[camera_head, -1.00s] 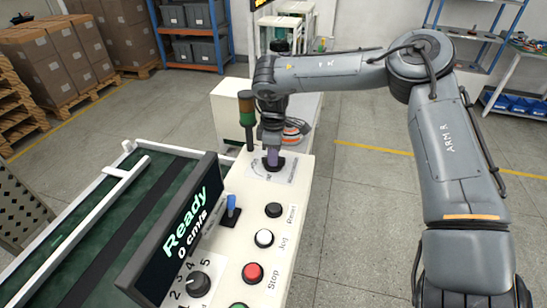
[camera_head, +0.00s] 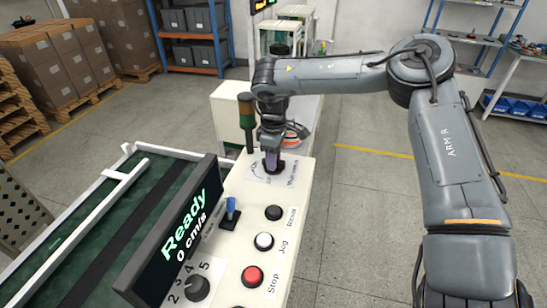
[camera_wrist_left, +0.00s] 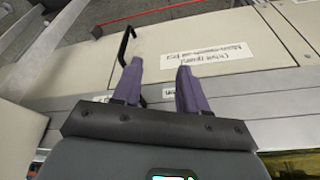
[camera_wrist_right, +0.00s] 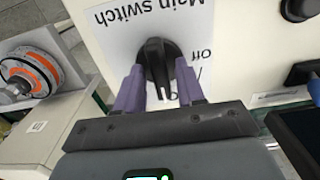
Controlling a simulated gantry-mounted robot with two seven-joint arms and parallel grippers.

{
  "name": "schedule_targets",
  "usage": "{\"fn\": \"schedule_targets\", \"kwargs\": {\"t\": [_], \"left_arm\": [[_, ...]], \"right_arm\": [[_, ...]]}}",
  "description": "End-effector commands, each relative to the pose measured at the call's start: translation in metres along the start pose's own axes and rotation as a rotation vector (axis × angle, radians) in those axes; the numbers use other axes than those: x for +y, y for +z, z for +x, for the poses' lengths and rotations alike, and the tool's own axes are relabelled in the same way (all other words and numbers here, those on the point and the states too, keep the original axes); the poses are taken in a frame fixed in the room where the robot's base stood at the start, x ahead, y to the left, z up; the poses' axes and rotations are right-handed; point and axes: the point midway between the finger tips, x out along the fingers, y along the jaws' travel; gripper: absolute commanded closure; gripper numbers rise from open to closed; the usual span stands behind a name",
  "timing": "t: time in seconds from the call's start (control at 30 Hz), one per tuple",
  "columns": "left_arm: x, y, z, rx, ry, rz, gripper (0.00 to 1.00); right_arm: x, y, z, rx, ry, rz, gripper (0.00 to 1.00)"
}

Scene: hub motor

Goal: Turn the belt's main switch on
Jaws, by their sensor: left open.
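The main switch (camera_wrist_right: 158,62) is a black rotary knob on a white label reading "Main switch" and "Off", in the right wrist view. Its ridge runs roughly up and down in that view. My right gripper (camera_wrist_right: 160,90) has its purple fingers on both sides of the knob, with gaps visible, so it looks open around it. In the head view my right gripper (camera_head: 272,162) is pointed down at the switch plate and hides most of the knob. My left gripper (camera_wrist_left: 158,80) is open and empty, over a pale panel with a label; it is outside the head view.
The white control panel (camera_head: 297,185) carries Reset, Jog and red Stop (camera_head: 252,276) buttons, a blue-tipped lever (camera_head: 231,207) and a speed dial (camera_head: 196,287). The display (camera_head: 180,240) reads "Ready 0 cm/s". A signal tower (camera_head: 246,122) stands close left of my right gripper.

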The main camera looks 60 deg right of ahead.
Motion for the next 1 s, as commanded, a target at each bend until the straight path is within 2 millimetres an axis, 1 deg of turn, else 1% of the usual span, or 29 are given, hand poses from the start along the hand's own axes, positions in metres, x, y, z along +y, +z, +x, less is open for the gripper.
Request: {"fn": "schedule_targets", "kwargs": {"t": [0.3,0.47,0.57,0.9,1.0], "left_arm": [[0.001,0.0,0.0,0.001,0.003,-0.004,0.57],[0.0,-0.001,-0.003,0.0,0.001,-0.002,0.57],[-0.001,-0.002,-0.007,0.0,-0.001,0.001,0.57],[-0.003,-0.006,-0.02,-0.001,-0.007,0.009,0.57],[-0.003,-0.007,-0.023,-0.001,-0.007,0.009,0.57]], "right_arm": [[0.0,0.0,-0.001,0.0,0.001,-0.002,0.55],[0.0,-0.001,-0.011,0.002,0.002,-0.003,0.55],[0.0,-0.001,-0.024,0.003,0.003,-0.002,0.55],[0.001,0.0,-0.082,0.002,0.003,-0.001,0.55],[0.0,0.0,-0.094,0.001,0.002,-0.002,0.55]]}}
